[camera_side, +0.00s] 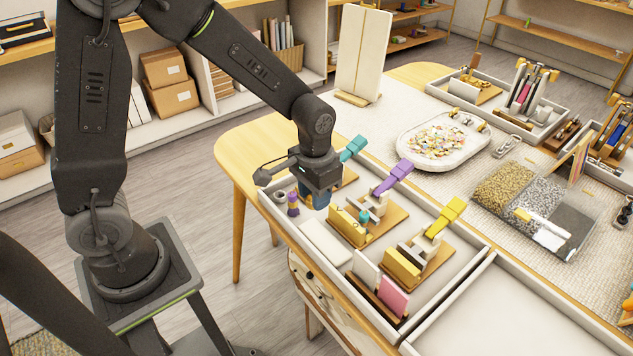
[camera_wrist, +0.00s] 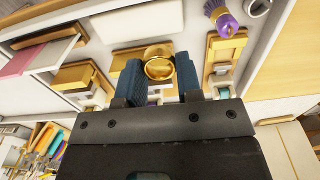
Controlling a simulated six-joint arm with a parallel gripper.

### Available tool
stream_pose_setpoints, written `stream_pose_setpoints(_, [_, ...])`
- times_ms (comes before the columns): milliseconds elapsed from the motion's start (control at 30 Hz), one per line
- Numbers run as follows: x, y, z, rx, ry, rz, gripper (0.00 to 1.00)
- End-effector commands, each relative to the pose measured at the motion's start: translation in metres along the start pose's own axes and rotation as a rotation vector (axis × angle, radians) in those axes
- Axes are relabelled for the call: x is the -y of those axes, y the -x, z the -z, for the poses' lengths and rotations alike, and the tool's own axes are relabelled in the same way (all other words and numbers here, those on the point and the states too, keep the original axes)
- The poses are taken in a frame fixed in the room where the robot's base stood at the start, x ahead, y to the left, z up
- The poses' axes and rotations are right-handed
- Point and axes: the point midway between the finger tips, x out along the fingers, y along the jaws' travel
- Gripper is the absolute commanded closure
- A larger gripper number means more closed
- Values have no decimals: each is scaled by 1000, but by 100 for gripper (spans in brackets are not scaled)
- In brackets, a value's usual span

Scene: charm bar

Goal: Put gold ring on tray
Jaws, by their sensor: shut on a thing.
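My gripper (camera_wrist: 158,72) has dark blue fingers, shut on a shiny round gold ring (camera_wrist: 159,68) between their tips in the wrist view. In the side view my gripper (camera_side: 318,201) hangs at the left end of a long shallow white tray box (camera_side: 450,275), and the ring is hidden there. A white oval tray (camera_side: 405,148) with many small coloured charms stands farther back, to the right of my gripper and apart from it.
Wooden stamping stands with teal (camera_side: 353,148), purple (camera_side: 394,177) and yellow (camera_side: 446,216) handles rise beside my gripper. A purple-handled brush (camera_wrist: 226,22) is close by. A white slab (camera_side: 325,243) and a pink card (camera_side: 393,297) lie nearer. Clear-lidded bead compartments (camera_side: 508,185) stand at right.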

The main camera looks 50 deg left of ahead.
Motion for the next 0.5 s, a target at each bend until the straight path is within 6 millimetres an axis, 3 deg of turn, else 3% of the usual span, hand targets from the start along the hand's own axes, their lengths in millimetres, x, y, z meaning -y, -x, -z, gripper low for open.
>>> stream_pose_setpoints(500, [0, -11, 0, 2, 0, 0, 84])
